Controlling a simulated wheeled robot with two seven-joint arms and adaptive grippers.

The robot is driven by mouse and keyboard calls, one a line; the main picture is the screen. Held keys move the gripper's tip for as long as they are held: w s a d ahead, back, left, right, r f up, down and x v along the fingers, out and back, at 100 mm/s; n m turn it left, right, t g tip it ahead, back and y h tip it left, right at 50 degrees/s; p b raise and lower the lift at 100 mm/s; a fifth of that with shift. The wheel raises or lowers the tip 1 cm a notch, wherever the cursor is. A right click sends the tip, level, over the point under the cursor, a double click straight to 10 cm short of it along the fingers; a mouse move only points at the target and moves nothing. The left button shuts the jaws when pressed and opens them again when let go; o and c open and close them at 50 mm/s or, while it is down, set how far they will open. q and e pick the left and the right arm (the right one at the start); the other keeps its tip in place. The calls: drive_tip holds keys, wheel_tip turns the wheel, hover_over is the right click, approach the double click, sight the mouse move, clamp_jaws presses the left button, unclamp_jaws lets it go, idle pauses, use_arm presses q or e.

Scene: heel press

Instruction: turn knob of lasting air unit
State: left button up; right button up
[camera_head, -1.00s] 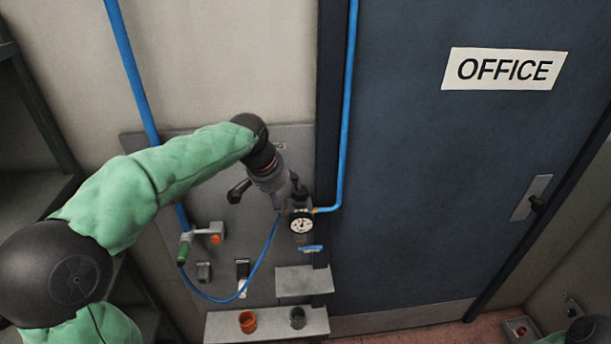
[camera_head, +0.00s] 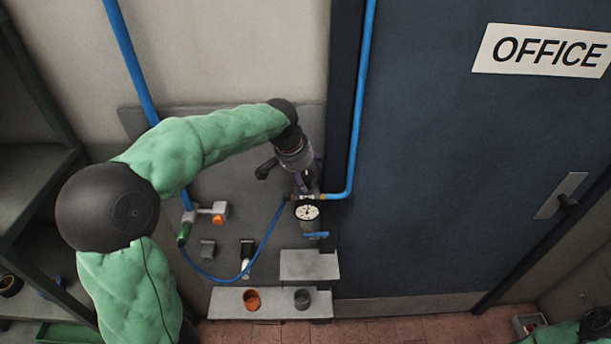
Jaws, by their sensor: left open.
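The lasting air unit (camera_head: 307,211) is on the grey wall panel beside the door frame. It has a round white gauge and a blue lever (camera_head: 316,235) below. Blue pipe joins it from the right and a blue hose from the left. My left gripper (camera_head: 307,187) points down at the top of the unit, with its fingers open. The knob at the unit's top is mostly hidden by the fingers, and I cannot tell whether they touch it. Of my right arm only part shows at the bottom right; its gripper is out of view.
An orange cup (camera_head: 252,300) and a grey cup (camera_head: 302,299) stand on a low ledge (camera_head: 225,302). A small shelf (camera_head: 309,265) juts out below the unit. An orange-ended valve fitting (camera_head: 219,212) is left of it. The blue office door (camera_head: 430,170) is right; shelving stands left.

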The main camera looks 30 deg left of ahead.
use_arm(q)
drive_tip(key=shift+x, duration=0.85)
drive_tip(key=shift+s, duration=0.1)
drive_tip(key=c, duration=1.1)
drive_tip(key=shift+o, duration=0.2)
drive_tip(key=shift+r, duration=0.1)
drive_tip(key=shift+n, duration=0.3)
drive_tip(key=shift+n+y+b, duration=0.55)
drive_tip(key=shift+n+y, duration=0.15)
drive_tip(key=shift+n, duration=0.7)
drive_tip(key=shift+r, duration=0.1)
